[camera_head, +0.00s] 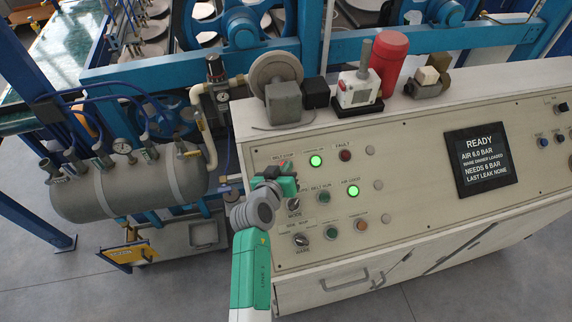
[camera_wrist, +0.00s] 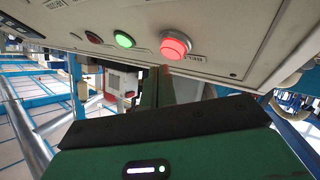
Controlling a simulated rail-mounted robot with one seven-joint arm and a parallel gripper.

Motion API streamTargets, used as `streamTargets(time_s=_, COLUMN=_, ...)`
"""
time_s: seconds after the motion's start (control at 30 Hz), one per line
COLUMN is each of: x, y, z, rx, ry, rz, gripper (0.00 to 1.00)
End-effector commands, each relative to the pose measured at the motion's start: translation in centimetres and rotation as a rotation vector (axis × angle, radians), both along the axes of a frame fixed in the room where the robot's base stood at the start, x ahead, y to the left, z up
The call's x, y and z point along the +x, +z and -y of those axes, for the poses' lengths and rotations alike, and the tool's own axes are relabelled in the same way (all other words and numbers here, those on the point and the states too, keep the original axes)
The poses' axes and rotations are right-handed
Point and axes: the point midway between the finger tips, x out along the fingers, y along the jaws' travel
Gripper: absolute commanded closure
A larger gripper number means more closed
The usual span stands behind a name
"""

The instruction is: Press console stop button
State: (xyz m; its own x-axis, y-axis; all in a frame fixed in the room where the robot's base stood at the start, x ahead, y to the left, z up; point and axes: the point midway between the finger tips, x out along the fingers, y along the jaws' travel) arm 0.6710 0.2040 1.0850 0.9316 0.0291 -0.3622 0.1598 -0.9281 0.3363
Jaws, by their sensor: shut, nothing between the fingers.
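The console (camera_head: 415,150) has a sloped cream panel with several buttons and lamps. A lit red round button or lamp (camera_wrist: 174,45) shows large in the wrist view; its label is too small to read surely. In the head view it is mostly hidden behind my gripper (camera_head: 288,172), at the panel's upper left. My gripper, also in the wrist view (camera_wrist: 163,78), is shut and empty. Its tips are close to the red button, just below it in the wrist picture. I cannot tell whether they touch.
A lit green lamp (camera_head: 316,160) and a dark red fault lamp (camera_head: 345,155) are to the right. A selector knob (camera_head: 294,204) is below. A display (camera_head: 480,160) reads READY. A red cylinder (camera_head: 389,63) and small devices stand on the console's top. A tank (camera_head: 130,187) is left.

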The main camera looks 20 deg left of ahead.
Motion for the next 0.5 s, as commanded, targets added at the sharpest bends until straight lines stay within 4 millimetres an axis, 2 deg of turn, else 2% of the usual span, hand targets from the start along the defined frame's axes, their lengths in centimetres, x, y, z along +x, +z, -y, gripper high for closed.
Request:
streamTargets(time_s=0.17, x=-0.2, y=0.7, z=0.1, rx=0.0, ry=0.0, rz=0.0, gripper=1.0)
streamTargets(time_s=0.5, x=-1.5, y=3.7, z=1.1, rx=0.001, ry=0.001, rz=0.0, gripper=1.0)
